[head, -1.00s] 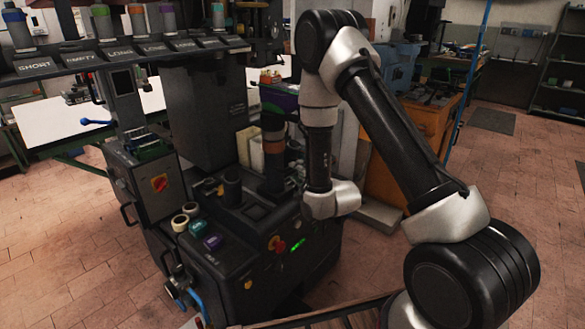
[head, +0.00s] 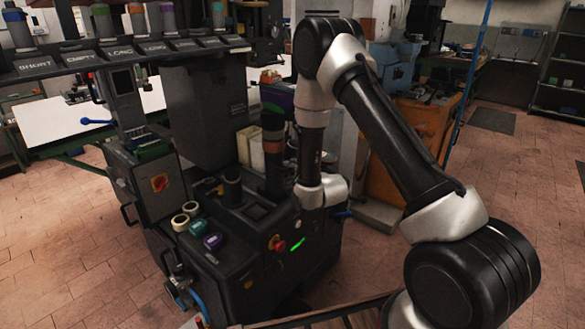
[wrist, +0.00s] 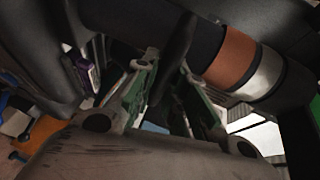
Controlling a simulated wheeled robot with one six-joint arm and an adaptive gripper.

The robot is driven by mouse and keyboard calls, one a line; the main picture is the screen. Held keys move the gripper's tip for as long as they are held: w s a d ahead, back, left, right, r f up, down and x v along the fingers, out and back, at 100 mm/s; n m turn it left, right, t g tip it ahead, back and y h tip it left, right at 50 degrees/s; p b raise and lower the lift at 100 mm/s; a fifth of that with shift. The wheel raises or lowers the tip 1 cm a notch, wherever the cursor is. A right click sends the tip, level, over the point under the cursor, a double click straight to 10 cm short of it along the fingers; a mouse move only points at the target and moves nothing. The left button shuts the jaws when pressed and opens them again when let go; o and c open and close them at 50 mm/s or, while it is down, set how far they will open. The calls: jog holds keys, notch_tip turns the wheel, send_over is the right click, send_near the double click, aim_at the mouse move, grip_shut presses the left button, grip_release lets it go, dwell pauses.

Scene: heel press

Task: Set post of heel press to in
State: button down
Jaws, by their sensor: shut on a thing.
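The heel press (head: 245,235) is a dark machine at the centre left of the head view. Its post (head: 272,155) is a dark upright cylinder with an orange-brown band, just left of my forearm. In the wrist view the post (wrist: 228,62) crosses the upper right at a slant, with the orange-brown band and a silvery ring. The exact contact is dark and partly hidden. In the head view my wrist hides the fingers.
A control box (head: 158,185) stands on the left of the press. Tape rolls (head: 185,215) and small coloured blocks (head: 206,235) lie on the press top. A labelled rack (head: 120,52) overhangs at upper left. An orange cabinet (head: 425,130) stands behind my arm. Open floor lies at right.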

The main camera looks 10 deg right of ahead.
aim_at(267, 158)
jog(key=w+a, duration=1)
jog(key=w, duration=0.4)
jog(key=shift+a, duration=0.15)
jog(key=shift+r, duration=0.15)
jog(key=c, duration=1.5)
grip_release()
jog(key=shift+w, duration=0.1)
jog(key=shift+o, duration=0.2)
jog(key=v, duration=1.2)
